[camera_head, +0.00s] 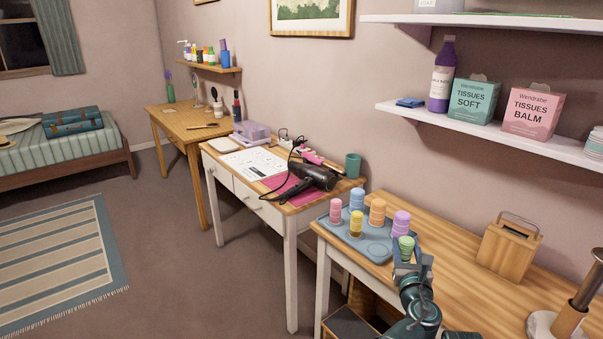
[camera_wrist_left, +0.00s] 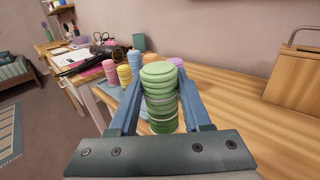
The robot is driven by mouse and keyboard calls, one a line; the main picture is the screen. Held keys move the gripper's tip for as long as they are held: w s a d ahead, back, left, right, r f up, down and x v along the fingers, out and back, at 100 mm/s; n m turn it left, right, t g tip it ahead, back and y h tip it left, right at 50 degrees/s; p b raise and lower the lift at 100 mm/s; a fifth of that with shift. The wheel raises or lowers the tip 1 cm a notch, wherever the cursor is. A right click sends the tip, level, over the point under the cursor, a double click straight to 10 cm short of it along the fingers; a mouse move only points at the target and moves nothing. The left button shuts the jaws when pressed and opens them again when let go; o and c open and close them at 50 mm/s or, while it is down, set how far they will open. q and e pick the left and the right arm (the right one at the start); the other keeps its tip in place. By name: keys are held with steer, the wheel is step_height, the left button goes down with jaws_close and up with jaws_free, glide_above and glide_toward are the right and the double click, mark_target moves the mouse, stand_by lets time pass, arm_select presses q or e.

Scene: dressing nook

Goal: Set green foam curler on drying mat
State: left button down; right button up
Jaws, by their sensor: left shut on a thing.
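The green foam curler (camera_head: 407,244) is upright between the fingers of my left gripper (camera_head: 408,262), at the near right edge of the blue mat in the head view. In the left wrist view the green curler (camera_wrist_left: 160,92) fills the space between the blue fingers of my left gripper (camera_wrist_left: 158,108), which is shut on it. The flat blue mat (camera_head: 375,249) with rounded outlines lies on the right-hand wooden table. Whether the curler's base touches anything is hidden by the gripper. My right gripper is not in view.
Pink (camera_head: 336,211), yellow (camera_head: 356,224), blue (camera_head: 356,199), orange (camera_head: 377,212) and purple (camera_head: 401,223) curlers stand on the mat. A wooden box (camera_head: 508,248) stands to the right on the table. A hair dryer (camera_head: 314,177) lies on the neighbouring table. Bare tabletop lies right of the mat.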

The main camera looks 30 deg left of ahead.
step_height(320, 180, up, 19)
steer(key=p, duration=1.7)
steer(key=shift+p, duration=0.3)
